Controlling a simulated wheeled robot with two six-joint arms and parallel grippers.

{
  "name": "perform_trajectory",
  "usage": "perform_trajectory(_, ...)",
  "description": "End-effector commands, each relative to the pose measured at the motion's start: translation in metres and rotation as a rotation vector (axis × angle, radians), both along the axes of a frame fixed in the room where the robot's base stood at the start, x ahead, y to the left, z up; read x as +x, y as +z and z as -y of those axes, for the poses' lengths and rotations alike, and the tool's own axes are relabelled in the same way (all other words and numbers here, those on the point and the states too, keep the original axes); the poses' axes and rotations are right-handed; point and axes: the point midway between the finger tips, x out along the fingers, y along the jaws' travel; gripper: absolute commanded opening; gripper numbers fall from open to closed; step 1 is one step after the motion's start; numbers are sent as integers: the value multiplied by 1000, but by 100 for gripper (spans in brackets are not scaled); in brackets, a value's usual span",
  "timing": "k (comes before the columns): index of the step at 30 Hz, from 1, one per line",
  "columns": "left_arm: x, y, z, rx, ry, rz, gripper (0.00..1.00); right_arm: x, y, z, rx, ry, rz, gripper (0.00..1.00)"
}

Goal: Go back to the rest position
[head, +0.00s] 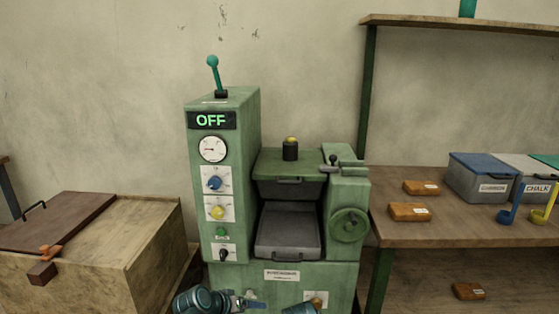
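Part of my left arm enters at the bottom edge of the head view, in front of the green machine's base. My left gripper (248,302) seems to be the small blue-grey end to the right of that arm. It is small and partly cut off, so I cannot tell whether it is open or shut, and I see nothing held in it. A small dark teal piece at the bottom edge, further right, looks like part of my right arm. My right gripper does not show.
A wooden chest (130,250) is at left. The right shelf (450,232) holds two wooden blocks, a blue-lidded bin (482,182), a chalk bin and scoops.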

Motion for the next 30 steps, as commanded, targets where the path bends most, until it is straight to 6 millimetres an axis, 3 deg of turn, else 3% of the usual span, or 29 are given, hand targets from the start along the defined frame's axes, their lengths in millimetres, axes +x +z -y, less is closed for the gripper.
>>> perform_trajectory(3,-33,-33,-14,157,-38,-186,82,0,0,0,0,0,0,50)
perform_trajectory(6,-59,-50,-32,276,-40,-320,82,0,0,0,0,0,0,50)
perform_trajectory(12,-103,-64,-74,497,14,-554,82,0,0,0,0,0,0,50)
perform_trajectory(14,-106,-42,-67,504,-3,-554,82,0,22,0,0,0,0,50)
perform_trajectory(23,-119,25,-34,553,-91,-559,82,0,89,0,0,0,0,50)
perform_trajectory(30,-137,103,1,615,-189,-566,82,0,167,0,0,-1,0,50)
